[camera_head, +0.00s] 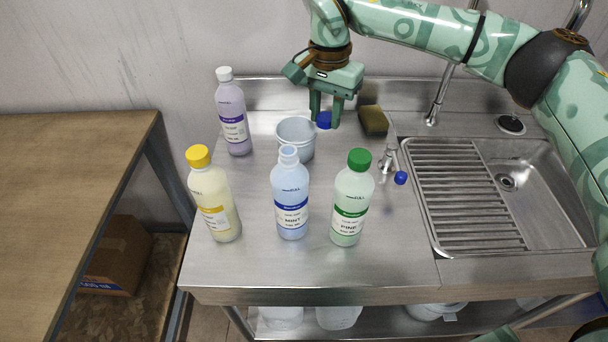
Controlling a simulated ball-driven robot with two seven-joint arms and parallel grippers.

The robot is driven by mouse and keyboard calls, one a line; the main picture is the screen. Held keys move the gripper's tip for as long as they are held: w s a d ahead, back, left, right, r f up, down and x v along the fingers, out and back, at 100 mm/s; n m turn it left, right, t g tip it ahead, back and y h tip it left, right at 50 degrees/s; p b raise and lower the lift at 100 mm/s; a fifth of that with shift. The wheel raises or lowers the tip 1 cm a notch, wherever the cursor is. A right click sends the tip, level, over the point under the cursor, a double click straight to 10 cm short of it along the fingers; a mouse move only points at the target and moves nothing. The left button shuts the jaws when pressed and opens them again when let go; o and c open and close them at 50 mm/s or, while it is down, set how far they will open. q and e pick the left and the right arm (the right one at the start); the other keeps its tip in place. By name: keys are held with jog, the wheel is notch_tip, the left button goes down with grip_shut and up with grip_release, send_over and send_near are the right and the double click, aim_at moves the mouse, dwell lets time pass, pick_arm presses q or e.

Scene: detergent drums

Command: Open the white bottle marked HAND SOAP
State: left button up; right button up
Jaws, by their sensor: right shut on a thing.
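No bottle here is readable as HAND SOAP. A pale lilac bottle with a white cap (232,118) stands upright at the back left; its label is too small to read. In front stand a cream bottle with a yellow cap (213,200), a pale blue MINT bottle (290,205) with no cap on its neck, and a pale green PINE bottle with a green cap (351,205). My right gripper (325,120) points down behind the bottles, shut on a blue cap (324,121), apart from every bottle. My left gripper is not in view.
A grey-white cup (296,138) stands behind the MINT bottle. A dark sponge (373,121) lies right of my gripper. A small metallic item (388,160) and a blue piece (401,178) are near the sink (568,180). The counter front (270,272) is clear.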

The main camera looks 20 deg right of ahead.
jog(key=b, duration=0.6)
send_over(321, 178)
notch_tip(321, 178, down, 13)
jog(key=shift+r, duration=0.2)
notch_tip(321, 178, down, 4)
jog(key=shift+f+b, duration=0.1)
jog(key=shift+b, duration=0.3)
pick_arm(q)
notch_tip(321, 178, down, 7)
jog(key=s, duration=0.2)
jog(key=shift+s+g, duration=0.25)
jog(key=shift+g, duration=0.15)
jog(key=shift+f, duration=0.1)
pick_arm(e)
jog(key=o, duration=1.1)
